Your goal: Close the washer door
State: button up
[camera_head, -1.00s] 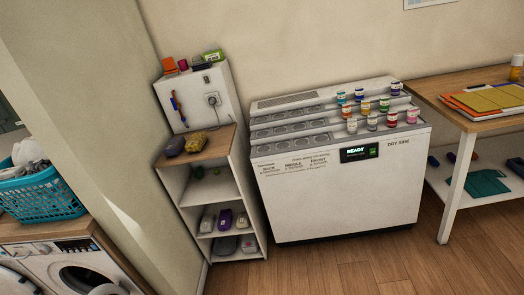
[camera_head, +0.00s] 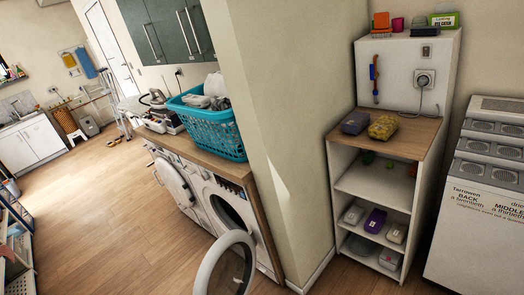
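Two white front-loading machines stand side by side under a wooden counter, left of the wall corner. The nearer machine (camera_head: 262,248) has a dark round opening, and a round door (camera_head: 228,268) with a pale rim stands swung out into the room in front of it. The farther machine (camera_head: 199,212) also has a round door (camera_head: 175,184) that looks swung out. I cannot tell which machine is the washer. My gripper is not in view, and nothing shows near either door.
A blue laundry basket (camera_head: 208,130) sits on the counter (camera_head: 190,152). A wall corner (camera_head: 285,130) and a small shelf unit (camera_head: 348,160) stand to the right. The wooden floor (camera_head: 110,220) is clear at left. A low rack (camera_head: 18,235) stands at the left edge.

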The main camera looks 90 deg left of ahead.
aim_at(225, 270)
jog(key=u, duration=0.5)
jog(key=i, duration=0.1)
jog(key=u, duration=2.1)
jog(key=k, duration=0.5)
jog(key=u, duration=0.25)
jog(key=i, duration=0.5)
jog(key=z, duration=0.1)
